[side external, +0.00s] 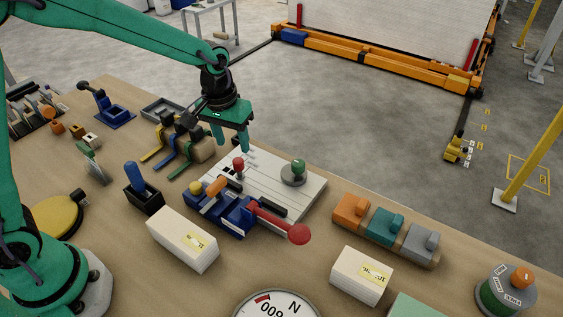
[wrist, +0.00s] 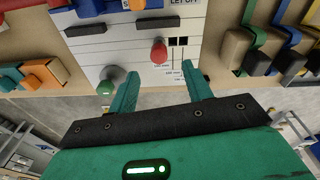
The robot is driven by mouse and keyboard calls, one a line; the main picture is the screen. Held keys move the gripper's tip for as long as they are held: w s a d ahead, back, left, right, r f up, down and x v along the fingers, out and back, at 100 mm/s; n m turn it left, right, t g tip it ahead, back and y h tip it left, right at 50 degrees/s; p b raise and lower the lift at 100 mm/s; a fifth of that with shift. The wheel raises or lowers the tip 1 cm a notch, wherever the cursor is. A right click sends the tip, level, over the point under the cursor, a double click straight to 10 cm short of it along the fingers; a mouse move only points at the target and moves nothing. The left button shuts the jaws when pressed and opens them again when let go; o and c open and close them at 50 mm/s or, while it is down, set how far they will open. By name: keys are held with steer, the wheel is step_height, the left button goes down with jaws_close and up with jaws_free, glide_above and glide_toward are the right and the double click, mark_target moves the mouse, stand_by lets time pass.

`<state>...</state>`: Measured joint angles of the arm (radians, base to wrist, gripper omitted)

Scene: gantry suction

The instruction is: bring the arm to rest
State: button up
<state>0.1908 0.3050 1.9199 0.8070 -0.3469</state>
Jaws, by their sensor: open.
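My gripper (side external: 232,134) is green and hangs above the back edge of the white panel (side external: 262,208). In the wrist view my gripper (wrist: 158,92) shows its two fingers spread apart with nothing between them. The red knob (side external: 238,164) on the panel is just beyond the fingertips, apart from them; the red knob also shows in the wrist view (wrist: 158,51). The green knob (side external: 298,167) stands on a grey disc at the panel's right side and shows at the left in the wrist view (wrist: 106,87).
A blue device with a red ball-ended lever (side external: 299,234) sits at the panel's front. Coloured hooks (side external: 172,152) stand left of my gripper. Orange, teal and grey blocks (side external: 384,227) line the right. White stacks (side external: 182,238) lie in front. Open floor lies beyond the bench.

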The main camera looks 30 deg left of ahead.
steer(key=s+a+r+m+t, duration=0.1)
steer(key=s+a+r, duration=0.3)
steer(key=s, duration=0.6)
steer(key=s+a+r+t, duration=0.3)
steer(key=s+a+r, duration=0.1)
steer(key=s+r, duration=0.4)
steer(key=s, duration=0.2)
steer(key=shift+s+a+r+m, duration=0.15)
steer(key=shift+s+r+m, duration=0.2)
steer(key=shift+m, duration=0.05)
